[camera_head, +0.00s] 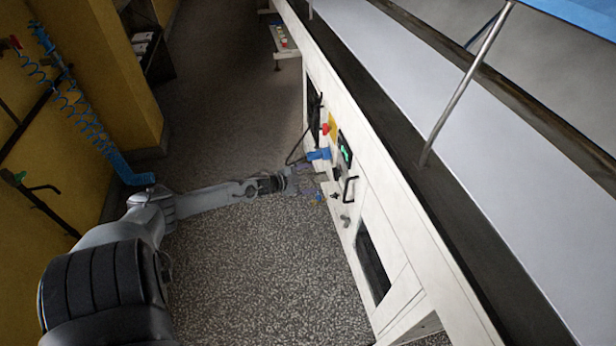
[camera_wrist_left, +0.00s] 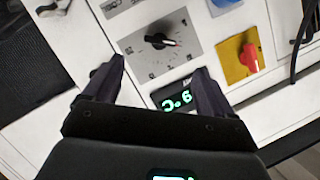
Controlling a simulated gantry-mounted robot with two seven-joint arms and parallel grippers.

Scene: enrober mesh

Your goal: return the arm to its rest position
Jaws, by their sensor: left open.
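My left arm comes in from the lower left in the head view and reaches to the white machine's side panel (camera_head: 395,243). My left gripper (camera_head: 318,186) is beside that panel, small in this view. In the left wrist view my left gripper (camera_wrist_left: 160,82) is open, with nothing between its two dark fingers. Past the fingertips is a black rotary knob (camera_wrist_left: 158,41) with a red pointer on a grey scale plate. A green-lit display (camera_wrist_left: 176,99) shows between the fingers. I cannot tell whether the fingertips touch the panel. My right gripper is not in view.
A red switch on a yellow plate (camera_wrist_left: 248,58) sits right of the knob; a blue part (camera_head: 319,154) juts from the panel. A yellow wall (camera_head: 100,70) with a coiled blue hose (camera_head: 88,115) stands left. Open speckled floor (camera_head: 260,275) lies between.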

